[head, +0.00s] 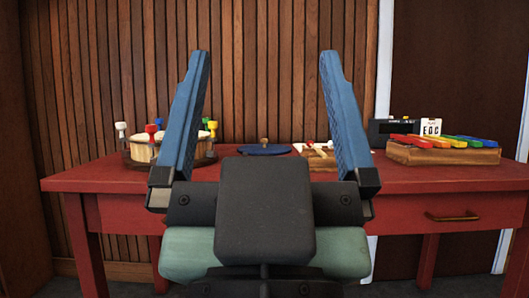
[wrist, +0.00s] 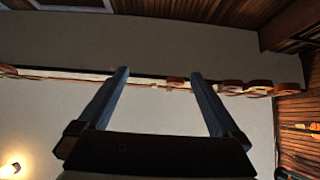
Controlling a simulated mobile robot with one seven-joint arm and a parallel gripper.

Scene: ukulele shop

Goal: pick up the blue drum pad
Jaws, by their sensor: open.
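The blue drum pad (head: 262,150) is a flat, dark blue disc lying on the red table, seen between my fingers in the head view. A small brown knob shows at its top; I cannot tell whether it is part of the pad. My gripper (head: 264,55) is open and empty, with its two blue fingers pointing up in front of the table. The pad appears beyond the gripper and is not touched by it. In the wrist view my gripper (wrist: 160,73) is open before a pale wall, and the pad is not visible there.
The red table (head: 450,182) also holds a round wooden piece with coloured pegs (head: 143,150) at left. A pale wooden item (head: 318,154) sits close right of the pad. A rainbow xylophone (head: 445,151), a black device (head: 392,130) and a white card (head: 431,127) stand at right.

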